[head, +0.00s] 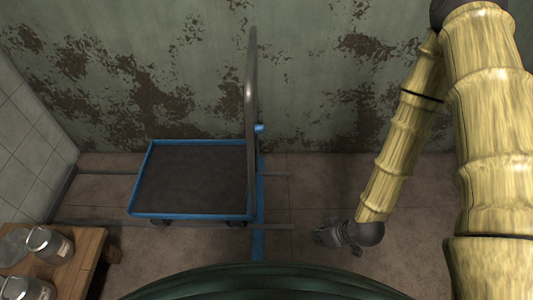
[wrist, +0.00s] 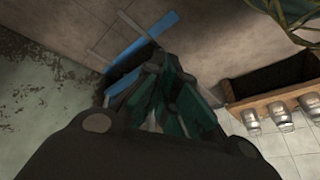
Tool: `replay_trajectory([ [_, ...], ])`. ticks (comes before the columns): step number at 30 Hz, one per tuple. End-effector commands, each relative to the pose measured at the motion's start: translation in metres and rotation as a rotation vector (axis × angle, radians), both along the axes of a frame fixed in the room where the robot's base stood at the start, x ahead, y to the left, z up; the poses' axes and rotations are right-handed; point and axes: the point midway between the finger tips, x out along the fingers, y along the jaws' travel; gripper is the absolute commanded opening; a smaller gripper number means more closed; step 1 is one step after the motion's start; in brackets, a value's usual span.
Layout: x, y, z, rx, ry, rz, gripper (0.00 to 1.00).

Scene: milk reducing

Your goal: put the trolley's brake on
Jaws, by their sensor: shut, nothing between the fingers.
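The trolley (head: 190,212) stands by the back wall in the head view, with a dark deck, a blue rim and a tall grey handle (head: 250,100) upright at its right end. A small blue part (head: 259,128) shows beside the handle; I cannot tell whether it is the brake. My gripper (head: 322,236) is low over the floor, right of the trolley and apart from it. In the wrist view its dark green fingers (wrist: 165,108) are shut and empty. They partly cover a blue-edged dark shape, probably the trolley.
A blue stripe (head: 258,240) runs on the floor by the trolley's right end, with grey strips (head: 275,226) across it. The tiled floor between trolley and gripper is mostly clear.

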Motion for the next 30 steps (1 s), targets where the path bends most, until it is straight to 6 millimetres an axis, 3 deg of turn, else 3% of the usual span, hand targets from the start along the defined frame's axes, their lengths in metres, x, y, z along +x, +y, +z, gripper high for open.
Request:
replay_trajectory([
  [1, 0.015, 0.005, -0.012, 0.018, -0.056, 0.050, 0.00],
  [4, 0.040, 0.017, -0.011, 0.047, -0.173, 0.170, 0.00],
  [15, 0.120, 0.050, 0.013, 0.070, -0.684, 0.580, 0.00],
  [22, 0.154, 0.062, 0.040, 0.012, -1.042, 0.802, 0.00],
  [30, 0.176, 0.069, 0.078, -0.138, -1.490, 1.018, 0.00],
])
